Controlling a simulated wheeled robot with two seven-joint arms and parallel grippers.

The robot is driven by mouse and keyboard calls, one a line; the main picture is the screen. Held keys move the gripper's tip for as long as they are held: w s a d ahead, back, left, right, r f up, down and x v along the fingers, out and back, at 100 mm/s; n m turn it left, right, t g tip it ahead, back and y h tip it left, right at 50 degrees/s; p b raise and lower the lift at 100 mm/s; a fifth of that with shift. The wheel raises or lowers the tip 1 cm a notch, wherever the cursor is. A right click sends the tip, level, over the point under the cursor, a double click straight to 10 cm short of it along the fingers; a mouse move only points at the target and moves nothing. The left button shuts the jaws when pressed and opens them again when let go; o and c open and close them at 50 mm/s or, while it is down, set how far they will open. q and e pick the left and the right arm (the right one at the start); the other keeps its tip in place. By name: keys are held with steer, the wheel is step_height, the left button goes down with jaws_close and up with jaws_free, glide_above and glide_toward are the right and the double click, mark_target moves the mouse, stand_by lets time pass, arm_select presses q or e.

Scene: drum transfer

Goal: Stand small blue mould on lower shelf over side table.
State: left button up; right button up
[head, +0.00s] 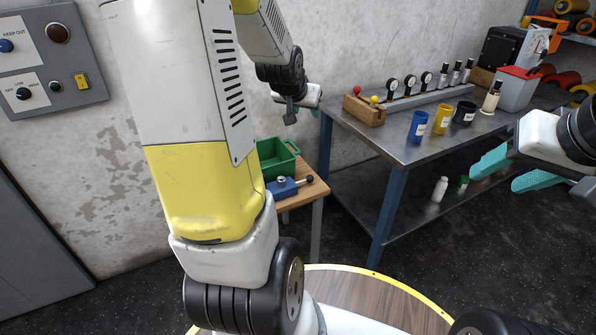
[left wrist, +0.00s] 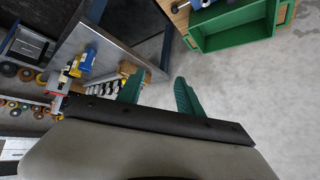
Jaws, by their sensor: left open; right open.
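The blue mould (head: 418,127), a small cup with a pale label, stands upright on the metal bench top, left of a yellow one (head: 443,119) and a black one (head: 465,112). It also shows in the left wrist view (left wrist: 88,58). The lower shelf (head: 400,217) is under the bench. The wooden side table (head: 311,190) stands left of the bench. My left gripper (head: 290,114) is above and behind the side table, apart from the mould; its green fingers (left wrist: 158,88) are open and empty. My right gripper (head: 512,172) is open and empty at the bench's front right.
A green crate (head: 277,158) and a blue clamp-like device (head: 284,187) occupy the side table. A white bottle (head: 440,189) and a green item (head: 463,184) stand on the lower shelf, whose left part is clear. A wooden block (head: 364,110) and a row of gauges line the bench back.

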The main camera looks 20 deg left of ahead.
arm_select(q)
steer(key=w+a+f, duration=0.5)
steer(key=f, duration=0.3)
steer(key=t, duration=0.4)
glide_toward(280, 183)
steer(key=w, duration=0.2)
steer(key=shift+d+f+n+y, duration=0.25)
steer(key=shift+f+n+y, duration=0.05)
steer(key=shift+f, duration=0.35)
steer(key=x, duration=0.7)
steer(key=shift+w+a, duration=0.2)
steer(key=shift+r, duration=0.1)
jaws_close()
steer(key=shift+t, duration=0.3)
